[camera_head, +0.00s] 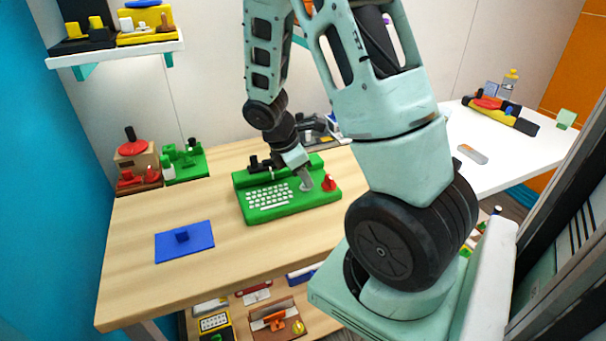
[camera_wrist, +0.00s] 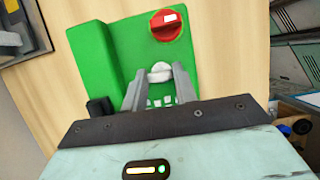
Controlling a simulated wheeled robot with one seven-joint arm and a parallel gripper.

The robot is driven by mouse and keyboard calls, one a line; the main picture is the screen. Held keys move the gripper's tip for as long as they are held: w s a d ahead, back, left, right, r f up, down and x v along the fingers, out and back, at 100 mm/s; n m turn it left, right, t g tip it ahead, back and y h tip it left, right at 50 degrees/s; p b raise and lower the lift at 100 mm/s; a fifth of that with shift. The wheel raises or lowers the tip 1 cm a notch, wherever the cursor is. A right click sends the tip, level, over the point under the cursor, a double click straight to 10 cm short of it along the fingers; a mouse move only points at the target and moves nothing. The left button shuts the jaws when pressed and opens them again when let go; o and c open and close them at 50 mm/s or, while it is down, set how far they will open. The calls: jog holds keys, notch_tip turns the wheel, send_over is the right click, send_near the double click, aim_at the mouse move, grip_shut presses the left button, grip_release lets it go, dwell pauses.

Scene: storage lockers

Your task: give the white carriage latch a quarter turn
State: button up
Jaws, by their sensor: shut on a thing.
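A green typewriter (camera_head: 290,207) with rows of white keys sits on the wooden table. Its white carriage latch (camera_wrist: 160,70) shows in the wrist view between my fingertips, in front of the red knob. My gripper (camera_head: 305,182) reaches down over the right part of the typewriter. In the wrist view my gripper (camera_wrist: 158,80) is shut on the white latch, with a grey finger on each side. A red knob (camera_wrist: 166,25) with a white mark stands just beyond the latch. In the head view the latch is mostly hidden by my fingers.
A blue plate with a small block (camera_head: 184,242) lies at the left of the table. Green (camera_head: 186,162) and brown-red (camera_head: 137,165) devices stand at the back left. A dark grey device (camera_head: 318,130) is behind the typewriter.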

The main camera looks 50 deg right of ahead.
jog(key=m+p, duration=0.1)
jog(key=m+g+y+p, duration=0.1)
jog(key=m+p, duration=0.1)
jog(key=shift+w+r+m+p, duration=0.1)
jog(key=shift+r+m+p, duration=0.1)
jog(key=shift+m+p, duration=0.1)
jog(key=m+p, duration=0.1)
jog(key=m, duration=0.1)
jog(key=m+y+p, duration=0.1)
jog(key=m, duration=0.1)
jog(key=shift+w+d+m+g+y+p, duration=0.1)
jog(key=shift+d+m+g+y+p, duration=0.1)
jog(key=shift+m+g+y+p, duration=0.15)
jog(key=m, duration=0.2)
jog(key=m+y+p, duration=0.1)
jog(key=m, duration=0.1)
jog(key=shift+d+f+m+y+p, duration=0.1)
jog(key=shift+m+y+p, duration=0.15)
jog(key=shift+p, duration=0.05)
jog(key=shift+d+m+y+p, duration=0.1)
jog(key=shift+m+y+p, duration=0.55)
jog(key=shift+m, duration=1.85)
jog(key=shift+y+b, duration=0.3)
jog(key=shift+y, duration=0.05)
jog(key=o, duration=1)
jog(key=shift+f, duration=0.1)
